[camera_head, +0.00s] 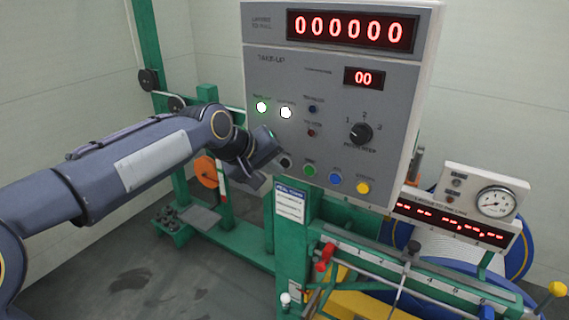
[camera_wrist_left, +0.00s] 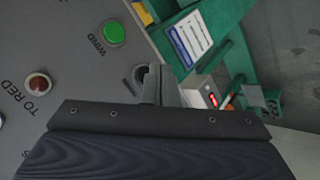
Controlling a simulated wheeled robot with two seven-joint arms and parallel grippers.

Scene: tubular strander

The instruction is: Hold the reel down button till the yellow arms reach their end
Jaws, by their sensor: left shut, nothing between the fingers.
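The grey TAKE-UP control panel (camera_head: 335,100) stands upright at the centre of the head view. Its bottom row holds a dark button (camera_head: 284,162), a green button (camera_head: 309,170), a blue button (camera_head: 335,177) and a yellow button (camera_head: 362,187). The label of the dark button is not readable. My left gripper (camera_head: 268,166) is shut and empty, at the panel's lower left by the dark button. In the left wrist view its fingers (camera_wrist_left: 160,85) partly cover the dark button (camera_wrist_left: 139,73); contact cannot be told. A yellow part (camera_head: 350,292) shows low in the head view. My right gripper is out of view.
A green frame post (camera_head: 292,250) with a white sign (camera_head: 291,203) stands below the panel. A red handle (camera_head: 325,257) and a gauge (camera_head: 495,202) are to the right. Green stand parts lie behind my left arm. Bare floor (camera_head: 120,285) is at lower left.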

